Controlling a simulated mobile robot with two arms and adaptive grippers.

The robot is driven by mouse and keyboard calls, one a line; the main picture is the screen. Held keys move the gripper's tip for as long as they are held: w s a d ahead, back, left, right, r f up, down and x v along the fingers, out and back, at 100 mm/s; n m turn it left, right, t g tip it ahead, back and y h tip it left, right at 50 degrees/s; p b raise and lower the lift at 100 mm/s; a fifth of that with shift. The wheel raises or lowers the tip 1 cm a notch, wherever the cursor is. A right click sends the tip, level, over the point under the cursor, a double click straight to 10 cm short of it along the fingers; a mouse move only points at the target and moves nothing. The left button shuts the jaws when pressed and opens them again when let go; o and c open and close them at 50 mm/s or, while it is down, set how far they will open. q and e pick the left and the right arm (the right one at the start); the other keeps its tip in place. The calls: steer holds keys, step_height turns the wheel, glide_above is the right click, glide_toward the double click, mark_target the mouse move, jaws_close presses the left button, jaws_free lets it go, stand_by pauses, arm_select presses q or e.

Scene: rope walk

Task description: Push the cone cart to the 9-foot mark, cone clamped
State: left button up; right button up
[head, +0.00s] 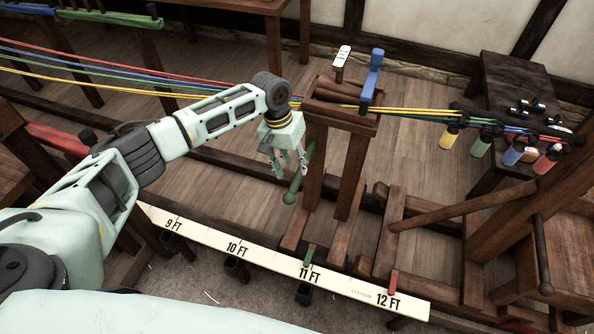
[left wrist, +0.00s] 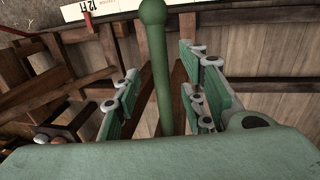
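The wooden cone cart (head: 340,121) stands on the rails, its green pointer (head: 308,256) at the 11 FT mark on the white scale board (head: 273,257). A brown wooden cone lies across its top, with a white lever (head: 341,61) and a blue lever (head: 372,79) standing beside it; I cannot tell whether the cone is clamped. A green handle (head: 293,186) sticks out from the cart's left side. My left gripper (head: 287,163) is at this handle. In the left wrist view the handle (left wrist: 153,45) runs between the spread fingers, with gaps on both sides. My right gripper is out of view.
Red, blue, green and yellow strands (head: 190,86) run from the left to the cart and on to colored hanging pieces (head: 480,147) at the right. A red pointer (head: 393,283) stands at 12 FT. The rails left of the cart look clear.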

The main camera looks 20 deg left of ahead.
mark_target(296, 177)
arm_select(q)
steer(key=f, duration=0.2)
steer(key=d+f, duration=0.1)
steer(key=f, duration=0.1)
steer(key=shift+f, duration=0.45)
steer(key=c, duration=0.4)
jaws_close()
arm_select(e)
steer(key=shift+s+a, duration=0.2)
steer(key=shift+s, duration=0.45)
arm_select(q)
steer(key=shift+w, duration=0.1)
